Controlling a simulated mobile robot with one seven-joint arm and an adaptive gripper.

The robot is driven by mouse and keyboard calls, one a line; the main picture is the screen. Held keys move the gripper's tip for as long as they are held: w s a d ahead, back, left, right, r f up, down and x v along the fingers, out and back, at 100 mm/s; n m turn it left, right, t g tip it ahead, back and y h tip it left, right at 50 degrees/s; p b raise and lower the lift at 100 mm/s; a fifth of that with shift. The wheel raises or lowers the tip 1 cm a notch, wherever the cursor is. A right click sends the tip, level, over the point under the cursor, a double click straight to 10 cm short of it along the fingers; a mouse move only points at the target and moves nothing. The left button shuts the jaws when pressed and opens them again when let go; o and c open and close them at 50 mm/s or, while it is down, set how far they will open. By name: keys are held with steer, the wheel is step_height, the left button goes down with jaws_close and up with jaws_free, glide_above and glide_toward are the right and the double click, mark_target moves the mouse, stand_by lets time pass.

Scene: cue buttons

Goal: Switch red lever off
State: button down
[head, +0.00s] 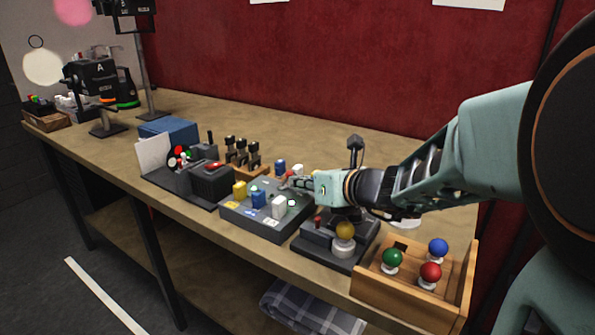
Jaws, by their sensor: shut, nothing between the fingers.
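My gripper (291,183) is shut and empty, reaching in from the right over the back right of a dark grey panel (232,209). The panel carries yellow (240,190), blue (259,199) and white (279,207) blocks along its front. A small red piece (285,182) shows right at my fingertips and may be the red lever. My fingers partly hide it, and I cannot tell its position or whether they touch it. Another blue block (280,166) and a white one (298,169) stand just behind.
Left of the panel is a dark box with a red top piece (214,166) and several black levers (242,153). The back tabletop (290,130) is clear.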

steer(key=shift+r, duration=0.15)
steer(key=shift+r+p, duration=0.2)
steer(key=shift+p, duration=0.6)
steer(key=shift+f, duration=0.1)
